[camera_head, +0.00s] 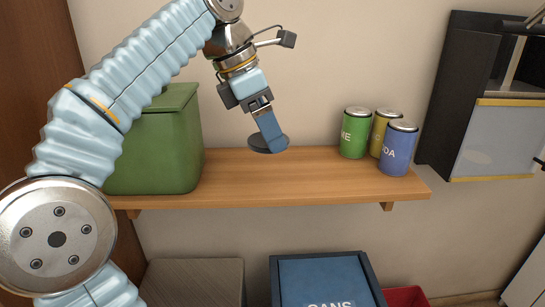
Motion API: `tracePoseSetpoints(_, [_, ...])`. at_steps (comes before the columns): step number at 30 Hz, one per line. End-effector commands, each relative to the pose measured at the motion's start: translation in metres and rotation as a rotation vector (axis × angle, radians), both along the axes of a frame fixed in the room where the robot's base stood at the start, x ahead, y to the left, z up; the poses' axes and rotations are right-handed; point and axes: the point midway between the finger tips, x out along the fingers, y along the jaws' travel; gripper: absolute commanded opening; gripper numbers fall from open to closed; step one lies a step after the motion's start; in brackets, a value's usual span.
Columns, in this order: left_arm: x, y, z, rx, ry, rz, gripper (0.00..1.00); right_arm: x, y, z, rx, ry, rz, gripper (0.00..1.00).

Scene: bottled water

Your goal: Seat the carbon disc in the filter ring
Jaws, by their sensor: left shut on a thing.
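My left gripper (268,135) reaches down from the upper left over the wooden shelf, with blue fingers. It is shut on a flat dark grey round piece (259,146), which looks like the carbon disc. The fingers hide part of the disc's top. The disc appears near the shelf's back edge against the wall; I cannot tell whether it touches the shelf. I cannot make out a separate filter ring. My right gripper is not in view.
The wooden shelf (300,186) has clear room in its middle. A green bin (155,150) stands at its left; green (354,135), yellow (379,124) and blue (397,150) cans stand at its right. A dark cabinet (458,80) hangs farther right. A blue CANS box (318,280) is below.

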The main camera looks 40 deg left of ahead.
Motion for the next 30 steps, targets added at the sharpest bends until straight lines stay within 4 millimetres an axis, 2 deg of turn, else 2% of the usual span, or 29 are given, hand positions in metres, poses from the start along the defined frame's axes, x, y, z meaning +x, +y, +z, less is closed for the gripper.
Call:
tracePoseSetpoints(3, [0.029, 0.019, -0.016, -0.001, 0.005, 0.004, 0.49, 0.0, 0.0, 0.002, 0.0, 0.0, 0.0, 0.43])
tracePoseSetpoints(6, [0.043, 0.029, -0.037, 0.0, 0.004, 0.002, 0.49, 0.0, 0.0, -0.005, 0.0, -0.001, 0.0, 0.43])
tracePoseSetpoints(9, [0.052, 0.035, -0.049, 0.0, 0.001, 0.002, 0.49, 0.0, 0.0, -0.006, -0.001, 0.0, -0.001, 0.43])
tracePoseSetpoints(14, [0.06, 0.039, -0.059, 0.0, 0.0, 0.0, 0.49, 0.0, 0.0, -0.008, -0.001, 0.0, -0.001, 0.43])
tracePoseSetpoints(18, [0.073, 0.048, -0.079, -0.001, 0.002, 0.0, 0.49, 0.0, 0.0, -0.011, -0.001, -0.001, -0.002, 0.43])
tracePoseSetpoints(22, [0.071, 0.047, -0.101, 0.0, 0.0, 0.001, 0.49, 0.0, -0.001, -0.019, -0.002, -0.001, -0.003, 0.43])
tracePoseSetpoints(30, [0.072, 0.047, -0.106, 0.0, -0.001, 0.0, 0.49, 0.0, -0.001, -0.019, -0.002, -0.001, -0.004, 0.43])
